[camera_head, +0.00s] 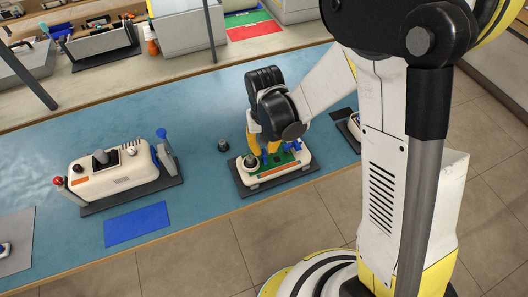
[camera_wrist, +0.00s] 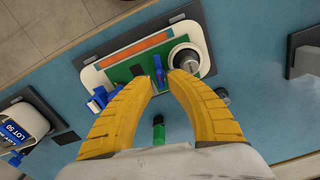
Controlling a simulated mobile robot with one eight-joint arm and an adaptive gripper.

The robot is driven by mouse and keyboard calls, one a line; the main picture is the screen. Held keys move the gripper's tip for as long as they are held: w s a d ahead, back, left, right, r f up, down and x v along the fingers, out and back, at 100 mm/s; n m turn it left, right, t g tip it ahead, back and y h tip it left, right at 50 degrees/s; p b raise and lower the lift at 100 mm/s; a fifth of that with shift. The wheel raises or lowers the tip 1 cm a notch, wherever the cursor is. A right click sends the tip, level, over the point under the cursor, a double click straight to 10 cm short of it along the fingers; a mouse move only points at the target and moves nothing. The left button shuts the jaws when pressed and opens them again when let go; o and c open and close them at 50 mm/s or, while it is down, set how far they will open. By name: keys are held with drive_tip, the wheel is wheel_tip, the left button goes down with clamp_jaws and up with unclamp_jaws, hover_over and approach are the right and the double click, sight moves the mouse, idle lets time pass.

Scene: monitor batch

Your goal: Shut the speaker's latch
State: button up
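A white-cased unit (camera_head: 303,157) on a dark mat stands on the blue table under my arm. In the wrist view its case (camera_wrist: 209,62) holds a green board (camera_wrist: 118,73), an orange bar (camera_wrist: 137,49) and a round grey and dark part (camera_wrist: 186,59), which may be the speaker. A small upright blue piece (camera_wrist: 158,68), possibly the latch, stands on the board beside the round part. My gripper (camera_wrist: 162,79) is over the unit, its yellow fingers parted around the blue piece. Contact cannot be told. In the head view my gripper (camera_head: 262,150) hides part of the unit.
More blue parts (camera_wrist: 98,100) sit at the unit's left in the wrist view. A dark knob (camera_head: 223,146) stands on the table. A larger white device (camera_head: 112,172) with a blue lever (camera_head: 163,137) stands left, behind a blue mat (camera_head: 137,224). Table between them is mostly clear.

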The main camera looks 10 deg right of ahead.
drive_tip(key=shift+f, duration=0.8)
clamp_jaws()
